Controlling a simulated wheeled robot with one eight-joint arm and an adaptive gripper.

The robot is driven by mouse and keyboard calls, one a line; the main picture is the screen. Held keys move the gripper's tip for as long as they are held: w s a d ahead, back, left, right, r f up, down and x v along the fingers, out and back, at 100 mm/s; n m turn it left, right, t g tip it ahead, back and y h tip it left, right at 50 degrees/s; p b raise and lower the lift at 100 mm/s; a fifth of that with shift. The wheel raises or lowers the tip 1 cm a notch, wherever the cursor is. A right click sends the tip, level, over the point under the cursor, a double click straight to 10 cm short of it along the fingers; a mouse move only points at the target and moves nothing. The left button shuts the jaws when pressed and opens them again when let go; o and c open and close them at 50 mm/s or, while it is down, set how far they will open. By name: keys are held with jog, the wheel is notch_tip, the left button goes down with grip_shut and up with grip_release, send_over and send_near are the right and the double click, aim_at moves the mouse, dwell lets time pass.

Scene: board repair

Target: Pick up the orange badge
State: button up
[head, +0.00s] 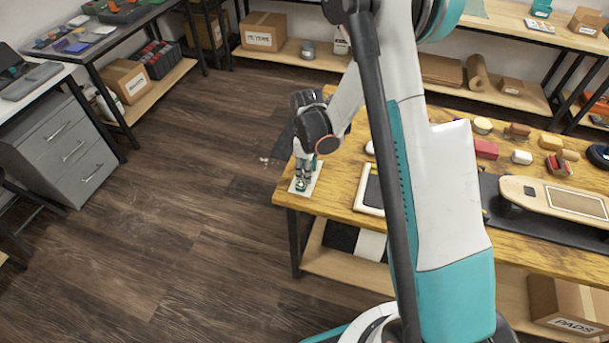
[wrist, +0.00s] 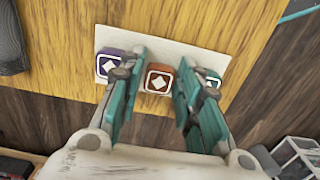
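The orange badge (wrist: 158,81), a small rounded square with a white diamond mark, lies on a white card (wrist: 160,48) at the table's edge in the wrist view. My gripper (wrist: 155,118) is open, with one teal finger on each side of the orange badge. A purple badge (wrist: 107,64) lies on the card to the left and a teal badge (wrist: 211,78) to the right, each partly covered by a finger. In the head view my gripper (head: 303,180) points down over the white card (head: 314,182) at the table's left corner. The orange badge cannot be made out there.
The wooden table (head: 345,205) holds a framed pad (head: 371,190), a skateboard deck (head: 555,196) on a dark mat, and several small blocks at the back. A grey drawer unit (head: 70,150) stands at the left.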

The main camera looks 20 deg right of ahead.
jog(key=c, duration=0.4)
jog(key=shift+o, duration=0.2)
jog(key=shift+r, duration=0.1)
notch_tip(320, 180, up, 24)
jog(key=p, duration=0.9)
dwell(0.3)
